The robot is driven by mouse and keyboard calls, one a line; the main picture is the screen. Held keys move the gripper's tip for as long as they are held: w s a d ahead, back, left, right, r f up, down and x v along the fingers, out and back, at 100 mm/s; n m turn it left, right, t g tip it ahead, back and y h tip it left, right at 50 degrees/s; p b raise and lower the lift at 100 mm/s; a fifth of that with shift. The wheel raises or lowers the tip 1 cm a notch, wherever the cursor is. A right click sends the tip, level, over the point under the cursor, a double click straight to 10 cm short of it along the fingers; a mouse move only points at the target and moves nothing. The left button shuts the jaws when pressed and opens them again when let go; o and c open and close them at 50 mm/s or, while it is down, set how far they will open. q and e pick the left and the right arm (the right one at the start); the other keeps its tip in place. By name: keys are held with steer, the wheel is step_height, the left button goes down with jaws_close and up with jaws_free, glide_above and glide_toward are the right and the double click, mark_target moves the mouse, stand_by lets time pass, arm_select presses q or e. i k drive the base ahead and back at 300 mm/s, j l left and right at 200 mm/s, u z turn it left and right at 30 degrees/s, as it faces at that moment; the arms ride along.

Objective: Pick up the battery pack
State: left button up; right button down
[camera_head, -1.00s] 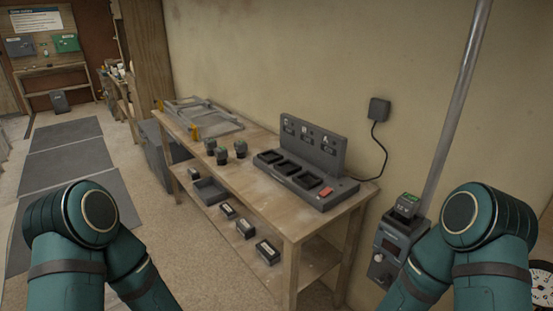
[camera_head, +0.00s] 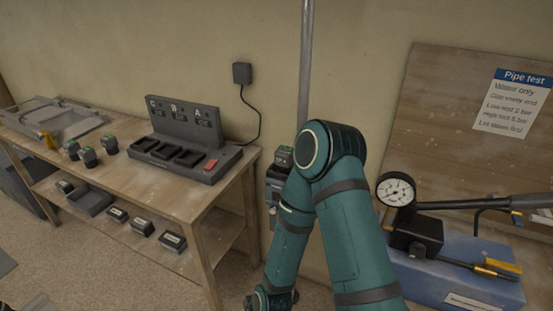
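Several battery packs are in view and I cannot tell which one is meant. Three dark packs with green tops stand upright on the bench at the left: a left one (camera_head: 71,149), a middle one (camera_head: 87,158) and a right one (camera_head: 109,145). Another green-topped pack (camera_head: 284,155) sits in a wall-side device, partly behind my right arm. Several dark packs with pale labels, one of them at the right end (camera_head: 172,241), lie on the lower shelf. My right arm hangs down mid-view, its gripper out of sight. My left gripper is not visible.
A charger (camera_head: 205,166) with slots marked C, B, A and a red piece stands on the wooden bench (camera_head: 120,170). Its cable runs to a wall box (camera_head: 242,73). A metal pole (camera_head: 305,60) rises behind my arm. A gauge (camera_head: 396,189) and blue case (camera_head: 455,275) are at right.

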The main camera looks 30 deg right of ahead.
mark_target(282, 157)
steer(key=i+j+z, duration=0.1)
steer(key=z, duration=2.1)
steer(key=j+z, duration=0.25)
steer(key=z, duration=0.15)
steer(key=j+z, duration=0.35)
steer(key=k+j+z, duration=0.1)
steer(key=z, duration=0.3)
steer(key=k+j+z, duration=0.25)
steer(key=j, duration=0.2)
steer(key=k+j+z, duration=0.25)
steer(key=j, duration=0.15)
